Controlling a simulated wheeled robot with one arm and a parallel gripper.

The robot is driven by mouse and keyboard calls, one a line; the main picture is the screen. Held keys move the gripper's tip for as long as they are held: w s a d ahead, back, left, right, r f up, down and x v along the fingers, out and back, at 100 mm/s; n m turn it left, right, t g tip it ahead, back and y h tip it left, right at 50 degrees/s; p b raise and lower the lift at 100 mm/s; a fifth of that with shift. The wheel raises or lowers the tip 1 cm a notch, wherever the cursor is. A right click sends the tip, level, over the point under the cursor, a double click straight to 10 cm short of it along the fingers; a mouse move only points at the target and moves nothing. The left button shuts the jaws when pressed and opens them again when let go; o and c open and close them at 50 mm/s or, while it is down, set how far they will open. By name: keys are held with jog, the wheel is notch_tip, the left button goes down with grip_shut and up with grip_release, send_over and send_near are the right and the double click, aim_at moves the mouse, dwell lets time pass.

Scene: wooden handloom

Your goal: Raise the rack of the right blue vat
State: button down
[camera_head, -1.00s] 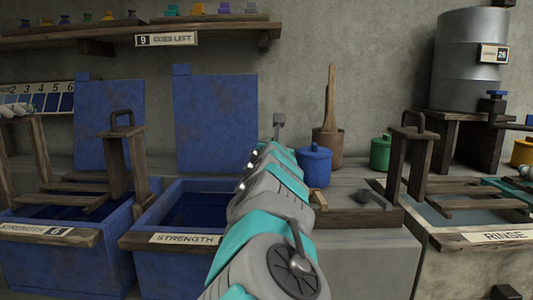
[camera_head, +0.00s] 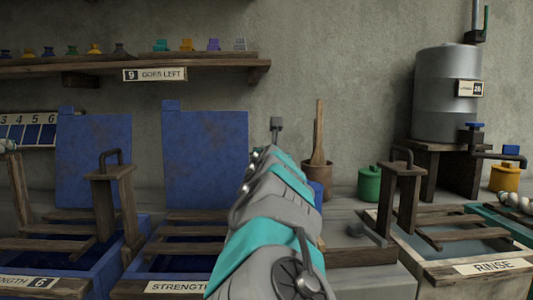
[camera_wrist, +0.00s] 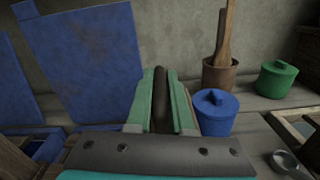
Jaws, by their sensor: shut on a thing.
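The right blue vat (camera_head: 146,262) stands left of my arm, with a "STRENGTH" board on its front. Wooden slats of its rack (camera_head: 185,247) cross over the dark liquid; the rack's post is hidden behind my arm. My gripper (camera_wrist: 160,105) has its green fingers shut on a dark upright bar (camera_wrist: 160,88), which looks like the rack's handle. In the head view only a small dark piece shows at the arm's far end. The blue board (camera_head: 206,155) stands behind the vat.
The left blue vat (camera_head: 120,262) has its own rack (camera_head: 104,190) with a dark handle. A blue lidded jar (camera_wrist: 213,112) stands close right of my gripper, with a brown pot (camera_wrist: 220,75) and green jar (camera_wrist: 276,79) beyond. The rinse vat (camera_head: 480,268) is at right.

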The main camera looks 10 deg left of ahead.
jog(key=shift+s+a+r, duration=0.1)
jog(key=shift+r, duration=0.25)
jog(key=c, duration=1.2)
grip_release()
jog(key=o, duration=0.4)
jog(key=shift+f, duration=0.1)
jog(key=shift+c, duration=0.2)
jog(key=shift+s, duration=0.1)
